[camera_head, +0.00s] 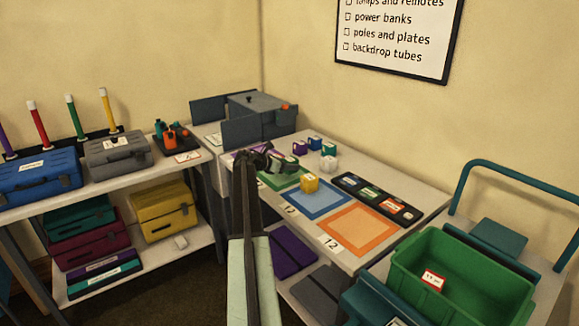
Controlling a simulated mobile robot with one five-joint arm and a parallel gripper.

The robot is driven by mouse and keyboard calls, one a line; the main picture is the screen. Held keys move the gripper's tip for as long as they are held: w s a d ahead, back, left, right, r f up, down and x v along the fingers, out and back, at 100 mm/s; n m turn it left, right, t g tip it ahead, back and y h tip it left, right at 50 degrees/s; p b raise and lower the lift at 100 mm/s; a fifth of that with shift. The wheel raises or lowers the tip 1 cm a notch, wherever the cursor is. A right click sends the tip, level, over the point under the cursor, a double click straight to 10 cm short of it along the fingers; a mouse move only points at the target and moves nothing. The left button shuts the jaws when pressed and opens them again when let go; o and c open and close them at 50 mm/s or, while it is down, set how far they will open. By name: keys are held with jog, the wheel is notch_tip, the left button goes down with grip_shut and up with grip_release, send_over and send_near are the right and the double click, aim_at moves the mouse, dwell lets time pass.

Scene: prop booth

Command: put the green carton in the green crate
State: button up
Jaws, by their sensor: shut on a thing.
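My gripper (262,159) is over the far left part of the table, near the green mat. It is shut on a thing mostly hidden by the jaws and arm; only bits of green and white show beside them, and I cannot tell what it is. A small green carton (329,149) stands on the table towards the back wall, right of my gripper and apart from it.
A yellow block (309,183) stands at the edge of the blue-bordered mat (318,203). The orange mat (357,230) is bare. Purple (299,147), blue (314,142) and white (329,164) items stand near the green carton. A dark tray (377,199) lies along the wall side.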

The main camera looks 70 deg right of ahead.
aim_at(290, 159)
notch_tip(290, 159, up, 7)
jog(key=p, duration=0.5)
jog(key=shift+f, duration=0.1)
